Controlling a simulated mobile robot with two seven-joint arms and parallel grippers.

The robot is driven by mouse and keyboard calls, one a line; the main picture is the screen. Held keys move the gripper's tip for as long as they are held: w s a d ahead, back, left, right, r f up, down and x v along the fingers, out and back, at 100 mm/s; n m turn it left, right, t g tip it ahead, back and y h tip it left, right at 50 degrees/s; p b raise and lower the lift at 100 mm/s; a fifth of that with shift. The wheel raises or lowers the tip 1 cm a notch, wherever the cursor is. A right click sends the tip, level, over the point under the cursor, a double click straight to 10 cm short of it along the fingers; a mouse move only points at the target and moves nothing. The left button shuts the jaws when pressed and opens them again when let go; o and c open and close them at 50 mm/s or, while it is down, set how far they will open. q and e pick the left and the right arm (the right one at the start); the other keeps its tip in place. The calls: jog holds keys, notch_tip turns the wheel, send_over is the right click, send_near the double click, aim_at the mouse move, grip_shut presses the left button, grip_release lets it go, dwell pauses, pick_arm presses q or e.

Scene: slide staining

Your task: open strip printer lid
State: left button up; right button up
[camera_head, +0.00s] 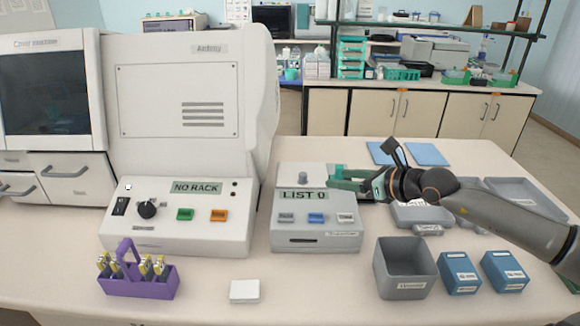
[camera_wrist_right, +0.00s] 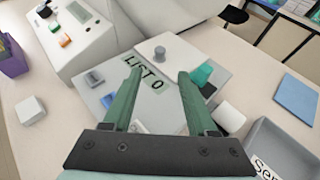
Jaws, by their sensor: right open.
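The strip printer (camera_head: 315,243) is a small light-grey box on the table, with a "LIST 0" display, several buttons and a slot low on its front. A grey knob (camera_head: 303,181) stands on its top, toward the back left; its lid looks closed. The knob (camera_wrist_right: 160,53) also shows in the right wrist view, just beyond the fingertips. My right gripper (camera_head: 331,180) reaches in from the right, over the printer's top. Its green fingers (camera_wrist_right: 158,72) are open, with nothing between them. My left gripper is not in view.
A larger machine (camera_head: 185,90) with a "NO RACK" display stands to the left. In front are a purple rack (camera_head: 138,283), a white block (camera_head: 244,291), a grey bin (camera_head: 403,270) and blue boxes (camera_head: 461,274). Grey trays (camera_head: 525,193) lie at the right.

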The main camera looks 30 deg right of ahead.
aim_at(305, 175)
jog(key=shift+w, duration=0.3)
jog(key=shift+x, duration=1)
jog(key=shift+p+x, duration=0.85)
jog(key=shift+x, duration=4.1)
jog(key=shift+a, duration=0.1)
grip_shut()
